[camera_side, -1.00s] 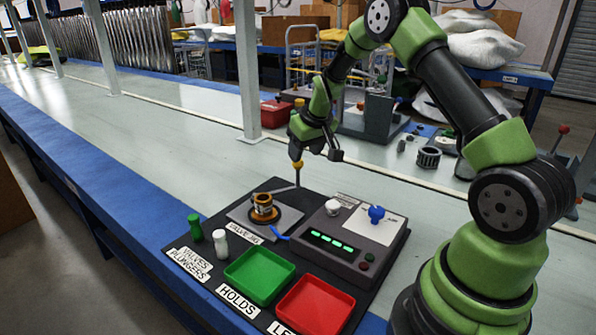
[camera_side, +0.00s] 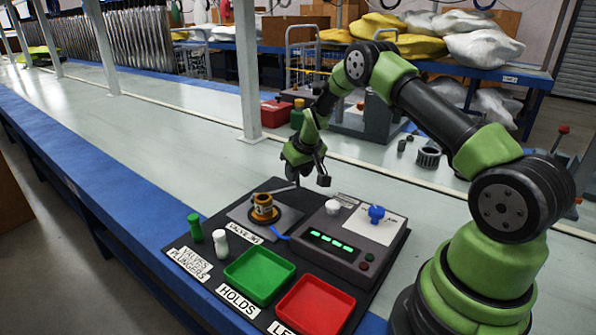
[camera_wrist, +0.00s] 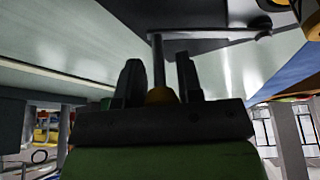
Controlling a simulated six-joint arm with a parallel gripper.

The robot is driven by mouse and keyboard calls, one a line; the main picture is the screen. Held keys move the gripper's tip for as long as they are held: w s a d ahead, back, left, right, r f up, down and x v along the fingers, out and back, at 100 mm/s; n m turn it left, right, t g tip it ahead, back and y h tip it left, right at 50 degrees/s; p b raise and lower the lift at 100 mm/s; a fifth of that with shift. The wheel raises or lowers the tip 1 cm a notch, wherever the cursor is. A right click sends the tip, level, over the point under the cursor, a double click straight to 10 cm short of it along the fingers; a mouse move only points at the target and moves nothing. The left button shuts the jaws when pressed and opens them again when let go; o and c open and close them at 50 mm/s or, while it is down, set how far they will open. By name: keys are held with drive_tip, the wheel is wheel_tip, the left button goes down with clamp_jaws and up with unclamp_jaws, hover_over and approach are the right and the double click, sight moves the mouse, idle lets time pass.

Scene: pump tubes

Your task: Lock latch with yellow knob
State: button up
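The yellow knob (camera_wrist: 161,95) sits on a thin dark post (camera_wrist: 158,62) that rises from the latch's flat arm (camera_wrist: 205,34) in the wrist view. My gripper (camera_wrist: 160,70) is around the knob, with one finger on each side. The fingers look open, with narrow gaps; contact is not clear. In the side view my gripper (camera_side: 306,176) is over the back corner of the valve jig (camera_side: 262,222) and hides the knob. Part of the latch arm (camera_side: 283,189) shows at the jig's back edge. An orange-brown valve (camera_side: 263,205) stands upright in the jig.
A grey control box (camera_side: 345,240) with a white knob (camera_side: 333,207) and a blue handle (camera_side: 376,213) stands right of the jig. Green (camera_side: 262,274) and red (camera_side: 316,303) trays lie in front. The bench left of the board is clear.

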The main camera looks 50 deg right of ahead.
clamp_jaws()
drive_tip(key=shift+s+a, duration=0.1)
drive_tip(key=shift+s, duration=0.05)
drive_tip(key=shift+s+a+m+h, duration=0.3)
drive_tip(key=shift+s+a+m, duration=0.2)
drive_tip(key=shift+m, duration=0.25)
drive_tip(key=shift+s+a+m+h, duration=0.3)
drive_tip(key=shift+s+a+m, duration=0.1)
drive_tip(key=shift+s+m, duration=0.3)
drive_tip(key=a+m, duration=0.1)
drive_tip(key=s+a+m+g+h, duration=0.1)
drive_tip(key=m, duration=0.1)
drive_tip(key=shift+s+a, duration=0.25)
drive_tip(key=shift+s, duration=0.05)
drive_tip(key=a+m, duration=0.1)
drive_tip(key=s+a+m+g, duration=0.1)
drive_tip(key=a+m, duration=0.1)
drive_tip(key=shift+h, duration=0.3)
drive_tip(key=shift+s+a+m+g, duration=0.2)
drive_tip(key=shift+a+m+g, duration=0.5)
drive_tip(key=shift+a+m, duration=0.75)
